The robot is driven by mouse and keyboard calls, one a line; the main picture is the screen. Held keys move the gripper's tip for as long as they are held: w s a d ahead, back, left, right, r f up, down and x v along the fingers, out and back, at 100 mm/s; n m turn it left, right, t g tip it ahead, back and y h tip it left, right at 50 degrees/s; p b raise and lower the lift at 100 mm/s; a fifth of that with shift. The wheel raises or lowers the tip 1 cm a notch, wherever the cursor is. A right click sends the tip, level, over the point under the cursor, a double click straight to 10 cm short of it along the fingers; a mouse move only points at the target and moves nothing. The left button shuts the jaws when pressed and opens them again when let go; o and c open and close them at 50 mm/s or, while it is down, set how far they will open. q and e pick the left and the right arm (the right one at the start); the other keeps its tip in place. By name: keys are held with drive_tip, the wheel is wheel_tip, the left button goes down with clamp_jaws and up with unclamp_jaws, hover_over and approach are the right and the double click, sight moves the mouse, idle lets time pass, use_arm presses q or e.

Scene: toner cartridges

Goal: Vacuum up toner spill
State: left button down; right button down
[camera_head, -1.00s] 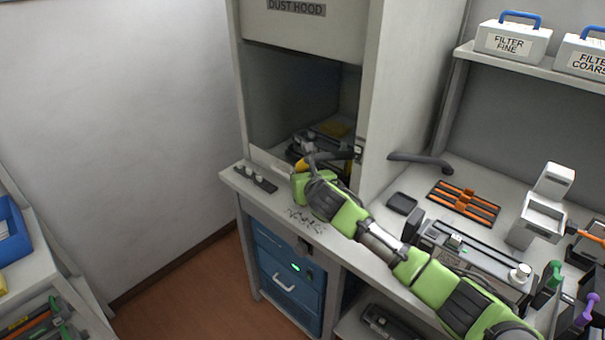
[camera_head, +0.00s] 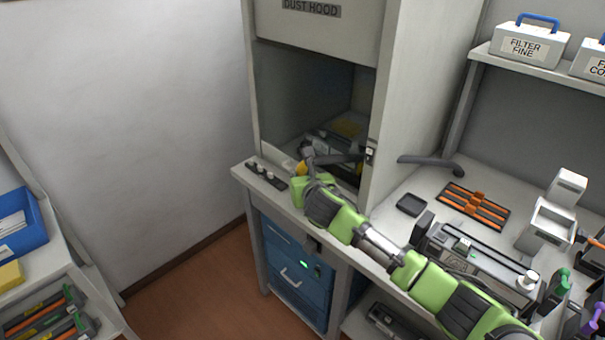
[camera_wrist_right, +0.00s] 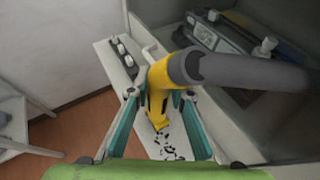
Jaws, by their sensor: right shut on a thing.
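My right gripper (camera_head: 303,170) is shut on the yellow vacuum nozzle (camera_wrist_right: 158,85), which joins a thick grey hose (camera_wrist_right: 240,70). In the right wrist view the nozzle points down between the fingers, its mouth close to the bench ledge. Whether it touches the surface I cannot tell. The toner spill (camera_wrist_right: 170,146) shows there as scattered black specks around and beyond the nozzle mouth, towards the bottom of the picture. In the head view my arm covers that part of the ledge, and no specks can be made out. My left gripper is not in view.
The dust hood (camera_head: 310,28) stands open behind the gripper, with a dark cartridge device inside. A strip with small knobs (camera_head: 266,176) lies on the ledge at left. Bench equipment (camera_head: 475,262) stands at right.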

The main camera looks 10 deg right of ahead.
drive_tip(key=shift+s+d+r+p, duration=0.1)
drive_tip(key=shift+s+d+p, duration=0.3)
drive_tip(key=shift+p, duration=0.2)
drive_tip(key=s+d+p, duration=0.7)
drive_tip(key=s+p, duration=0.1)
drive_tip(key=s, duration=0.1)
drive_tip(key=shift+d, duration=0.15)
idle(1.4)
wheel_tip(320, 180, up, 7)
drive_tip(key=p, duration=0.7)
drive_tip(key=shift+p, duration=0.3)
